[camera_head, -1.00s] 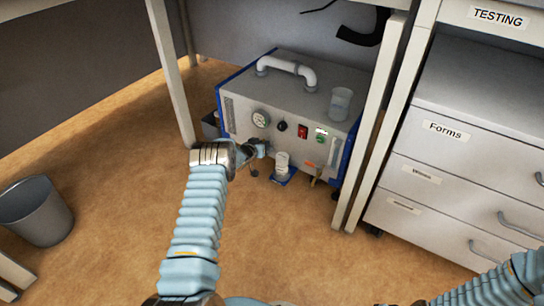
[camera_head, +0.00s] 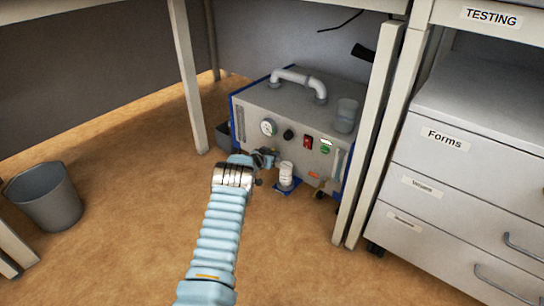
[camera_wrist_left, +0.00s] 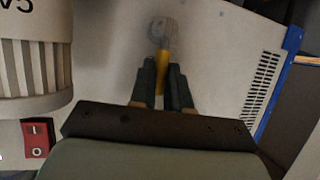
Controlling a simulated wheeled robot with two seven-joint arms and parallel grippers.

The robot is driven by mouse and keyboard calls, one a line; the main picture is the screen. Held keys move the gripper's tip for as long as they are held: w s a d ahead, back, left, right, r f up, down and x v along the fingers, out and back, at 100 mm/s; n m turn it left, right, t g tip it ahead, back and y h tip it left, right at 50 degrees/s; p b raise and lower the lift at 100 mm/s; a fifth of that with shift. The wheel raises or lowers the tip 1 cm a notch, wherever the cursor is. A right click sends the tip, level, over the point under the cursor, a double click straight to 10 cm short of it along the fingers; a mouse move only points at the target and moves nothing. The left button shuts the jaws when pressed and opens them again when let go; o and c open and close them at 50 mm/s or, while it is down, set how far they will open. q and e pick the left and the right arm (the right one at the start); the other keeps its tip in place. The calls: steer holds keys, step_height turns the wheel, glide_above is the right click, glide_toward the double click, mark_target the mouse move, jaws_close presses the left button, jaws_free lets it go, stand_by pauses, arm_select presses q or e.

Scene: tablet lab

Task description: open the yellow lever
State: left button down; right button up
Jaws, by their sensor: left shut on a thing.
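The yellow lever (camera_wrist_left: 160,74) shows in the left wrist view, running down from a grey metal fitting (camera_wrist_left: 163,32) on the front panel of the grey machine. My left gripper (camera_wrist_left: 162,70) has one dark finger on each side of the lever and is shut on it. In the head view my left gripper (camera_head: 265,158) is at the lower left of the machine's (camera_head: 268,108) front, below the round gauge. The lever cannot be made out there, behind the gripper. My right gripper is not in view.
A white ribbed part marked "V5" (camera_wrist_left: 35,60) and a red switch (camera_wrist_left: 36,138) are close by in the wrist view. A white canister (camera_head: 286,175) stands right of the gripper. Table legs (camera_head: 190,85) flank the machine. A bin (camera_head: 45,197) stands left; drawers (camera_head: 455,170) stand right.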

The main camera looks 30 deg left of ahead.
arm_select(q)
steer(key=c, duration=1.1)
jaws_free()
steer(key=p+v, duration=0.2)
steer(key=v, duration=1.1)
steer(key=shift+s, duration=0.4)
steer(key=shift+d+r, duration=0.1)
